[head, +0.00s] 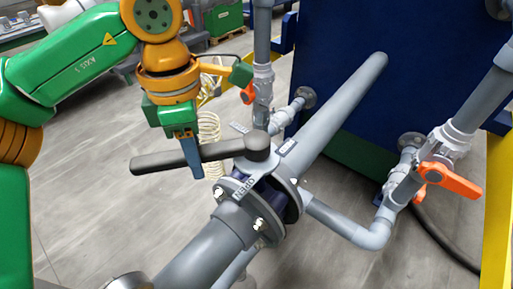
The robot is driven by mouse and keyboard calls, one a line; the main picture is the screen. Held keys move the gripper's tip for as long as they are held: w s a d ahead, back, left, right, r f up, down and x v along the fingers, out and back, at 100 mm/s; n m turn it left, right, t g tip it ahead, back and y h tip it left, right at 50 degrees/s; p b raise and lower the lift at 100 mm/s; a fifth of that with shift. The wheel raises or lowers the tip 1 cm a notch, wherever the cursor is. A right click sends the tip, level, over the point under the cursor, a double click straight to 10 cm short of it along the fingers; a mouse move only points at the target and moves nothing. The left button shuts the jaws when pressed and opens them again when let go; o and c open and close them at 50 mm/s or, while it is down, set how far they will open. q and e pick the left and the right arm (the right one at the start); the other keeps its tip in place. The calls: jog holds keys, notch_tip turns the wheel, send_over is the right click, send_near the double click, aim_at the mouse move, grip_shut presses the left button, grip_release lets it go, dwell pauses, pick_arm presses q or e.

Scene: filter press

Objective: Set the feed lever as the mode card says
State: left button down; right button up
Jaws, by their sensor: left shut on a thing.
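The feed lever (222,150) is a dark grey bar on top of a flanged valve (262,205) in a thick grey pipe. Its handle points left from the hub, crosswise to the pipe. My left gripper (188,152) comes down from above and is shut on the handle, about midway along it. One blue-grey finger shows in front of the handle; the other is hidden. A plate marked OPEN (243,188) sits on the pipe's near side of the hub. Other small plates (287,148) are too small to read. No mode card shows. My right gripper is not in view.
Thinner grey pipes with orange-handled valves stand behind (248,92) and at right (450,181). A dark blue panel (345,30) fills the back, with a yellow post (497,215) at the right edge. The floor left of the lever is clear.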

pick_arm(q)
jog(key=s+d+n+b, duration=0.3)
jog(key=s+n+b, duration=0.1)
jog(key=n, duration=0.4)
jog(key=shift+s+d+f, duration=0.15)
jog(key=shift+s+d, duration=0.2)
jog(key=shift+s, duration=0.35)
jog(key=c, duration=0.7)
grip_release()
jog(key=o, duration=0.4)
jog(key=shift+s+d, duration=0.2)
jog(key=shift+d, duration=0.05)
jog(key=shift+o, duration=0.3)
jog(key=shift+s+d+r, duration=0.15)
jog(key=shift+r, duration=0.05)
notch_tip(320, 180, up, 7)
jog(key=p, duration=0.6)
jog(key=shift+a, duration=0.2)
